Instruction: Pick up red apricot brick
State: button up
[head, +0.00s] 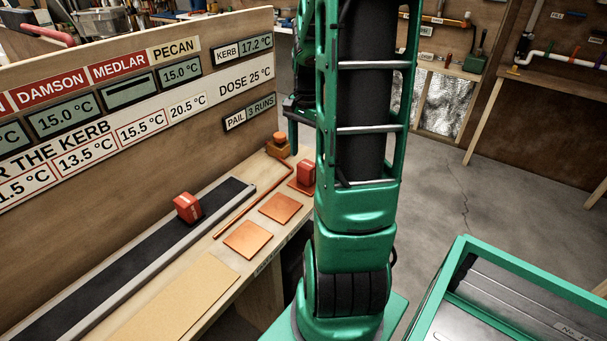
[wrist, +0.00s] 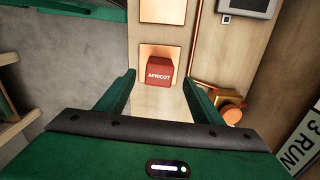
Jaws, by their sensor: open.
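The red apricot brick (wrist: 159,72) shows in the wrist view with "APRICOT" on its face. It rests on a copper-coloured square plate (wrist: 149,50) on the bench. In the head view a red brick (head: 306,173) sits on the far copper plate, partly hidden by my arm. My gripper (wrist: 159,86) is open and empty, its two green fingers to the left and right of the brick in the wrist picture. I cannot tell how far above the brick it is. In the head view my gripper is mostly hidden behind my arm.
Another red brick (head: 187,207) sits on the dark belt (head: 130,262). Two bare copper plates (head: 248,240) lie on the bench. A copper pipe (head: 250,203) runs beside them. An orange-topped knob (head: 279,144) stands at the bench's far end. A sign board (head: 120,110) rises behind the belt.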

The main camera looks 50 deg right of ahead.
aim_at(307, 164)
jog(key=shift+d+f, duration=0.1)
jog(key=shift+f, duration=2.7)
jog(key=c, duration=1.3)
jog(key=shift+r, duration=0.1)
jog(key=shift+r, duration=0.6)
notch_tip(307, 164, up, 3)
jog(key=shift+w+f, duration=0.1)
jog(key=shift+f, duration=0.05)
jog(key=a+r, duration=0.7)
jog(key=a, duration=0.4)
jog(key=shift+s+a, duration=0.3)
jog(key=shift+s, duration=0.1)
